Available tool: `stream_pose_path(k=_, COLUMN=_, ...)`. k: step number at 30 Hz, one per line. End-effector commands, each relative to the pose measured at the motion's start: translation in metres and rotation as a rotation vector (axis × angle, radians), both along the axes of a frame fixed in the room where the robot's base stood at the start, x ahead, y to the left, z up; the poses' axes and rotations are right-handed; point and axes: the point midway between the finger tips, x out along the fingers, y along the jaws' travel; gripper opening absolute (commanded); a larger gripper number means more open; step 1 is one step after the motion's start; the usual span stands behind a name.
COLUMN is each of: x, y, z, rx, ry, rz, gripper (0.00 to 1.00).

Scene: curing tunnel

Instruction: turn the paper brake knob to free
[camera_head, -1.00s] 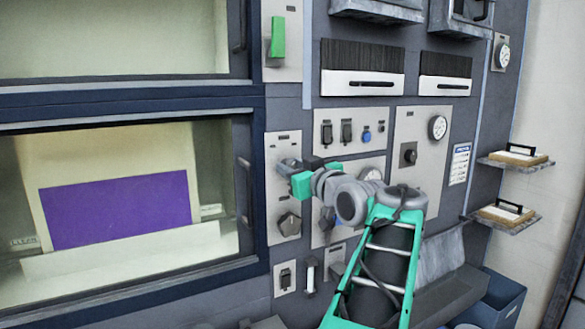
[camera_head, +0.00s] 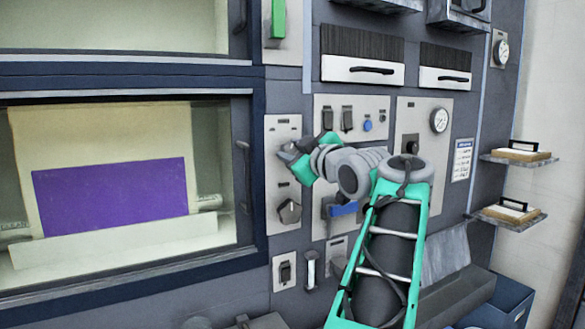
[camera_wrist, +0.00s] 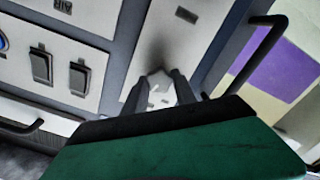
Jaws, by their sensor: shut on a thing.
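My gripper (camera_head: 284,152) is at the upper part of a narrow pale panel (camera_head: 284,125), right of the lower window. In the wrist view my gripper (camera_wrist: 161,80) has its two dark fingers closed on a small knob (camera_wrist: 161,97), mostly hidden between them. I take this to be the paper brake knob; its label and pointer cannot be read. A second dark angular knob (camera_head: 289,211) sits lower on the same panel, apart from my gripper.
A dark door handle (camera_head: 244,178) stands left of the panel; it also shows in the wrist view (camera_wrist: 262,52). Two dark switches (camera_head: 337,119) and a blue button (camera_head: 367,126) are to the right. A purple sheet (camera_head: 110,196) is behind the window.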

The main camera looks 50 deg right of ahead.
Motion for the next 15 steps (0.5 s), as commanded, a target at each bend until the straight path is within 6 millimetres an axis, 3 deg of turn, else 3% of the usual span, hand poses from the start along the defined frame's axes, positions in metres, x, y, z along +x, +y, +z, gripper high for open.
stream_pose_path(k=2, x=0.0003, y=0.0, z=-0.0068, rx=-0.071, ry=0.021, rz=0.001, gripper=0.0)
stream_pose_path(k=15, x=0.0004, y=0.0002, z=-0.0047, rx=-0.469, ry=0.148, rz=0.0, gripper=0.0)
